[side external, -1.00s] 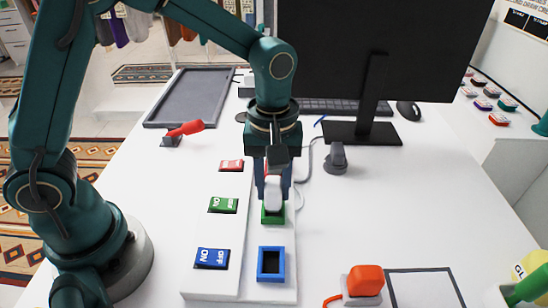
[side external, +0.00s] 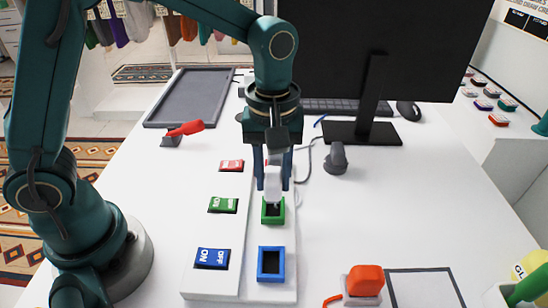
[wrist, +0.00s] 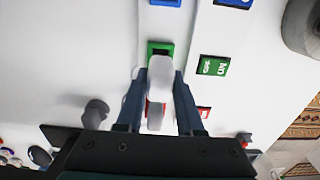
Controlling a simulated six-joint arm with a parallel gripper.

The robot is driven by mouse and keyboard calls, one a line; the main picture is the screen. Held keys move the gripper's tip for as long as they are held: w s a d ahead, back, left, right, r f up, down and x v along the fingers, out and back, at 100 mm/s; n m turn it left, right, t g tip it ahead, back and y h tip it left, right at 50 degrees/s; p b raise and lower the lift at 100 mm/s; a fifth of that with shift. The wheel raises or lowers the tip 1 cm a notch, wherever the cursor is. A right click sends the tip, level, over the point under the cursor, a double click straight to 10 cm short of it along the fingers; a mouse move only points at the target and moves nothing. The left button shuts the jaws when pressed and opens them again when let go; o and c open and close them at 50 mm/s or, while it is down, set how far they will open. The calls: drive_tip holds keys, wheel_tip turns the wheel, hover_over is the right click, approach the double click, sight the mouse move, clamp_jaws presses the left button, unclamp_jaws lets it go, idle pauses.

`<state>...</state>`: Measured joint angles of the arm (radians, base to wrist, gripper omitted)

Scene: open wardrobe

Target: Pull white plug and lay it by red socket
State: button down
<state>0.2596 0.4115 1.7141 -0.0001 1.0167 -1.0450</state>
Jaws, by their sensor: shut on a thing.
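My gripper (side external: 273,186) is shut on the white plug (side external: 272,178). The plug hangs upright just above the green socket (side external: 272,221), its lower end near the socket's back edge. In the wrist view the white plug (wrist: 160,78) sits between the two fingers, with the green socket (wrist: 153,45) beyond it. The red socket is mostly hidden behind my gripper in the side view. In the wrist view, red edges (wrist: 149,112) show beside and below the plug.
The blue socket (side external: 271,279) is empty at the strip's near end. Blue (side external: 212,257), green (side external: 223,205) and red (side external: 232,165) switches line the left. A monitor stand (side external: 362,133) stands behind.

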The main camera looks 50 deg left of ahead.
drive_tip(key=shift+r, duration=1.1)
drive_tip(key=shift+g+y, duration=0.3)
drive_tip(key=shift+s+a+f, duration=0.1)
drive_tip(key=shift+s+a, duration=0.15)
drive_tip(key=s+a+g+y, duration=0.1)
drive_tip(key=a, duration=0.2)
drive_tip(key=s+a+f+g+y, duration=0.1)
drive_tip(key=s+a, duration=0.1)
drive_tip(key=a, duration=0.1)
drive_tip(key=s+a+f+g+y, duration=0.1)
drive_tip(key=a, duration=0.2)
drive_tip(key=shift+s+a+m, duration=0.25)
drive_tip(key=shift+a+m, duration=0.05)
drive_tip(key=shift+a, duration=0.1)
drive_tip(key=s+a+g+y, duration=0.4)
drive_tip(key=s+a, duration=0.2)
drive_tip(key=a, duration=0.6)
drive_tip(key=shift+g+y, duration=0.4)
drive_tip(key=shift+d+f, duration=0.1)
drive_tip(key=shift+f, duration=3.1)
